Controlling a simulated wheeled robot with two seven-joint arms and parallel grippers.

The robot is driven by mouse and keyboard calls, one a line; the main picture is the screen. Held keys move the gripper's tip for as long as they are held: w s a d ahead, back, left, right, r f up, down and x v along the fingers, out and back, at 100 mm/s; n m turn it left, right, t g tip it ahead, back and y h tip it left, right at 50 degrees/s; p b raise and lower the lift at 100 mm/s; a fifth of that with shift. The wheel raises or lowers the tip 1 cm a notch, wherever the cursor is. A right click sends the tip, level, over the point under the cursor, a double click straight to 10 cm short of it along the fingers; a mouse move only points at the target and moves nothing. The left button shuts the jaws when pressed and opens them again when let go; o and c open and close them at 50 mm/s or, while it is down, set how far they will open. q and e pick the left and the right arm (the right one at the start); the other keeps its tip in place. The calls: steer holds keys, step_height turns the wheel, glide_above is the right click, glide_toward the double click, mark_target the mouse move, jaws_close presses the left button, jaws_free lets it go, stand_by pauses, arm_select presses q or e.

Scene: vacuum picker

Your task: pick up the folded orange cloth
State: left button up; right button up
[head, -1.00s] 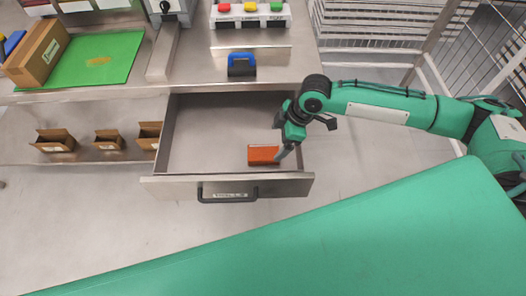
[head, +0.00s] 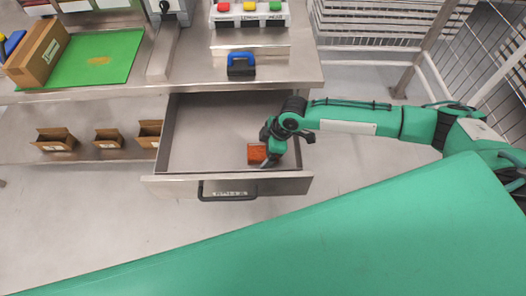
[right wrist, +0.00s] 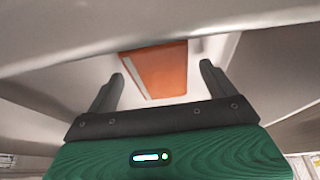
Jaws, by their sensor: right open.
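The folded orange cloth (head: 257,153) lies in the front right part of the open metal drawer (head: 205,135). In the head view my right gripper (head: 268,158) is down at the cloth and hides its right part. In the right wrist view the cloth (right wrist: 158,70) shows between and beyond the two open fingers of my right gripper (right wrist: 160,82). The gripper is open and holds nothing. I cannot tell whether a finger touches the cloth. My left gripper is not in view.
The drawer's front wall with a black handle (head: 228,196) is close to my gripper. A blue and black object (head: 241,65) stands on the table edge above the drawer. Small cardboard bins (head: 108,138) sit on the shelf at left. The drawer's left part is empty.

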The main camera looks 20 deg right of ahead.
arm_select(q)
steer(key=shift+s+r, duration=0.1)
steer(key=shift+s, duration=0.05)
arm_select(e)
steer(key=shift+f, duration=0.25)
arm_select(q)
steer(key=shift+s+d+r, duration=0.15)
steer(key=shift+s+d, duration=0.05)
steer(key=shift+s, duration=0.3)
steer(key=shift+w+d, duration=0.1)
arm_select(e)
steer(key=c, duration=1)
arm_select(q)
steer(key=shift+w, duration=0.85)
arm_select(e)
steer(key=shift+c, duration=0.3)
